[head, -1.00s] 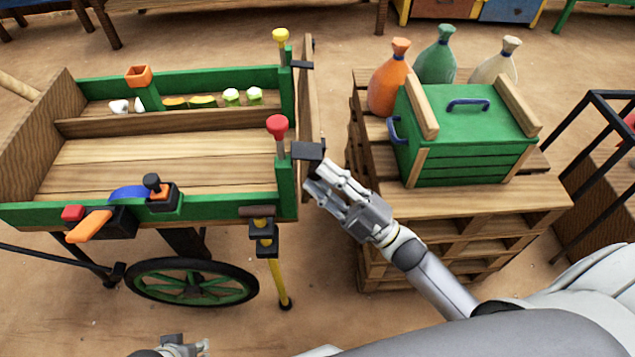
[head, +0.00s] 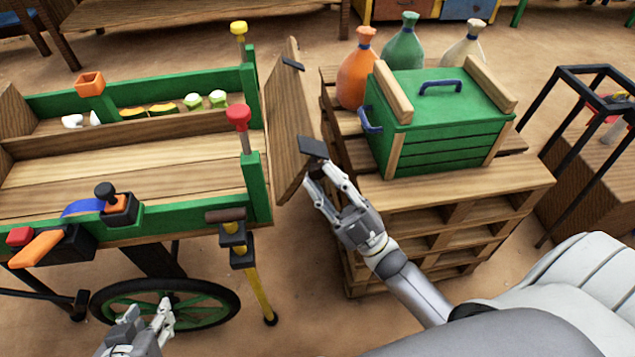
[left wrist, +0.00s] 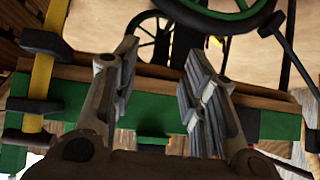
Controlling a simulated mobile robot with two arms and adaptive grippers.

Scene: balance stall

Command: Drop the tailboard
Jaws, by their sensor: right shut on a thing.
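The tailboard (head: 288,125) is the brown wooden board at the cart's right end. It leans outward to the right, its upper edge apart from the green corner posts. A dark bracket (head: 313,148) sits at its near upper corner. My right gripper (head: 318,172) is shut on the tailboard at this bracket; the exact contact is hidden. A red-knobbed pin (head: 238,118) and a yellow-knobbed pin (head: 239,28) stand upright at the posts. My left gripper (head: 148,318) is low in front of the cart wheel; the left wrist view shows it open and empty (left wrist: 157,85).
A pallet stack (head: 450,205) stands right of the tailboard, bearing a green crate (head: 440,115) and several tied sacks (head: 357,70). A gap separates cart and pallets. A yellow prop (head: 255,285) hangs at the cart's near corner. A black frame (head: 560,120) stands far right.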

